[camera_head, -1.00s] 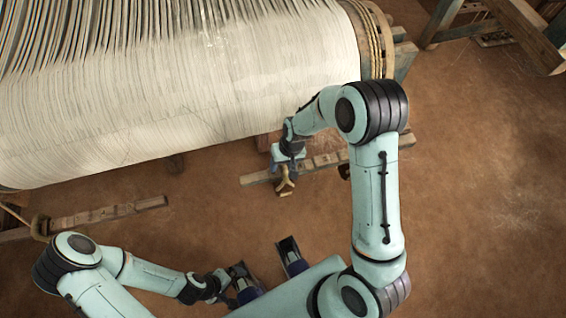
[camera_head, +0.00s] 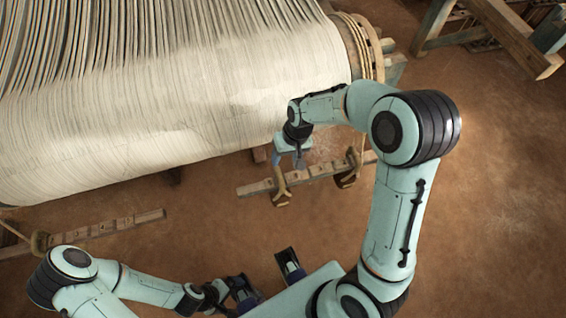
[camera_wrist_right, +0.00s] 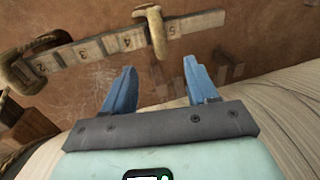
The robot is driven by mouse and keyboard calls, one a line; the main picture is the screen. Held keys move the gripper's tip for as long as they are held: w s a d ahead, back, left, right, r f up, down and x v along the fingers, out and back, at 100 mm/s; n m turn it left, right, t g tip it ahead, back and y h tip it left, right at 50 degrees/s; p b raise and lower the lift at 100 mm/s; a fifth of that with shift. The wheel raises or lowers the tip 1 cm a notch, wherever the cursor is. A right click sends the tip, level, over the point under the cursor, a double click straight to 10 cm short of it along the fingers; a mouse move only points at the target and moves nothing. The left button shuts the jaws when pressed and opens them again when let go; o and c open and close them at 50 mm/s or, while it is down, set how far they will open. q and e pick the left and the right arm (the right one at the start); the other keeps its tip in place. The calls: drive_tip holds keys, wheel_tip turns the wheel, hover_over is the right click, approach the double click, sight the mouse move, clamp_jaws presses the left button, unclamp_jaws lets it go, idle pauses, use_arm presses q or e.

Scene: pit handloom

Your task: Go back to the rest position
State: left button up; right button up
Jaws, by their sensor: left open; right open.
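My right gripper (camera_head: 284,158) is beside the cloth roll in the head view, a little above a tan hook-like piece (camera_head: 281,188) on a wooden bar (camera_head: 315,171). In the right wrist view, the two blue fingers of the right gripper (camera_wrist_right: 160,85) are spread apart with nothing between them. The numbered bar (camera_wrist_right: 120,45) lies beyond the fingertips, and the tan piece (camera_wrist_right: 156,32) crosses it. My left gripper (camera_head: 228,293) is low in the head view, small and partly hidden among dark parts. I see nothing held in it.
The large warp roll (camera_head: 170,110) fills the upper left, close to my right forearm. A second tan piece (camera_head: 350,168) sits on the bar by my right arm. Another bar (camera_head: 110,226) lies at left. Timber framing (camera_head: 500,30) stands at upper right. The brown floor (camera_head: 500,190) at right is clear.

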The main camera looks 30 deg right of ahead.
use_arm(q)
drive_tip(key=shift+r, duration=0.1)
use_arm(e)
drive_tip(key=shift+d+r, duration=0.1)
drive_tip(key=shift+r, duration=0.65)
drive_tip(key=shift+g, duration=0.4)
drive_tip(key=s+f, duration=0.1)
drive_tip(key=f, duration=0.1)
drive_tip(key=s+a+f+p, duration=0.1)
drive_tip(key=f, duration=0.2)
drive_tip(key=s+f, duration=0.1)
drive_tip(key=f, duration=0.1)
drive_tip(key=shift+s+a+f+p, duration=0.2)
drive_tip(key=shift+a+f+p, duration=0.15)
drive_tip(key=shift+a+f, duration=0.05)
use_arm(q)
wheel_tip(320, 180, up, 6)
drive_tip(key=w+p, duration=0.2)
drive_tip(key=p, duration=0.1)
drive_tip(key=shift+w+p, duration=0.25)
drive_tip(key=shift+p, duration=0.1)
use_arm(e)
drive_tip(key=s+a+f, duration=0.4)
drive_tip(key=s+f, duration=0.2)
drive_tip(key=s, duration=0.2)
drive_tip(key=s+a+f+m+y, duration=0.1)
drive_tip(key=s+a+f, duration=0.3)
drive_tip(key=s, duration=0.5)
drive_tip(key=shift+f+g, duration=0.4)
drive_tip(key=shift+f, duration=0.5)
